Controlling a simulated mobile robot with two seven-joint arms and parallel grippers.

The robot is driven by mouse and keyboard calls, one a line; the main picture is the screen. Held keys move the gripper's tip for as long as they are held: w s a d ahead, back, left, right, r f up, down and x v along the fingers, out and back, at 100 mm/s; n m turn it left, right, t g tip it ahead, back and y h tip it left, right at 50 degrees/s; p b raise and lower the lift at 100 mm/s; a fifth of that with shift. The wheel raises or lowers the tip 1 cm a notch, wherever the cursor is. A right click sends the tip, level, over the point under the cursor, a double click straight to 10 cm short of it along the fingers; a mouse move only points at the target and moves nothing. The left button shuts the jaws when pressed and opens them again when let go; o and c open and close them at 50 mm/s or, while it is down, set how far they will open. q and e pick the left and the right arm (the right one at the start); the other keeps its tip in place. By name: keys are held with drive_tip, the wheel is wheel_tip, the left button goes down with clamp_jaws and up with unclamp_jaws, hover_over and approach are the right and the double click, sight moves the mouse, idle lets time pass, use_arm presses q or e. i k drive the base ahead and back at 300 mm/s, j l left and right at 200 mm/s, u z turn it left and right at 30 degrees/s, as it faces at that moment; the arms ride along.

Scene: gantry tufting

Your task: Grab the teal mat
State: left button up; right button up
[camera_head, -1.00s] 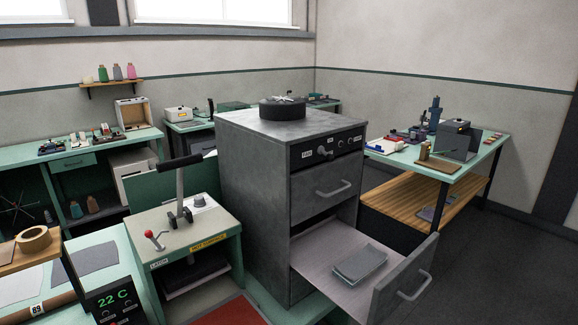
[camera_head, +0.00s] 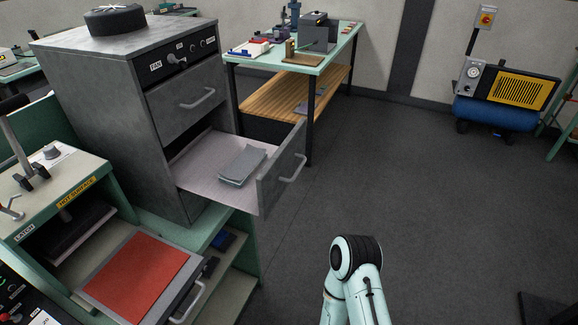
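No mat that I can clearly call teal shows. A small stack of grey mats or sheets (camera_head: 242,165) lies in the open lower drawer (camera_head: 195,165) of the grey metal cabinet (camera_head: 110,110). A red mat (camera_head: 138,275) lies on the pulled-out tray of the press at lower left. A pale teal link of one of my arms (camera_head: 355,285) rises at the bottom of the head view. Neither gripper is in view.
The open drawer front (camera_head: 282,170) juts out over the floor. A green-topped bench (camera_head: 300,58) stands behind the cabinet, and a blue and yellow compressor (camera_head: 505,95) is by the wall. The dark floor (camera_head: 420,200) at centre right is clear.

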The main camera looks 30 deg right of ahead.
sight(244, 166)
drive_tip(key=i+l+u, duration=0.2)
drive_tip(key=l+u, duration=0.25)
drive_tip(key=l, duration=0.25)
drive_tip(key=i+l+u, duration=0.1)
drive_tip(key=l+u, duration=0.3)
drive_tip(key=l, duration=0.3)
drive_tip(key=l+u, duration=0.45)
drive_tip(key=l, duration=0.3)
drive_tip(key=l+u, duration=0.3)
drive_tip(key=k+l+u, duration=0.15)
drive_tip(key=l+u, duration=0.15)
drive_tip(key=l, duration=0.15)
drive_tip(key=k+l+u, duration=0.15)
drive_tip(key=l+u, duration=0.2)
drive_tip(key=k+l+u, duration=0.15)
drive_tip(key=l+u, duration=0.15)
drive_tip(key=k+l+u, duration=0.3)
drive_tip(key=i+l, duration=0.1)
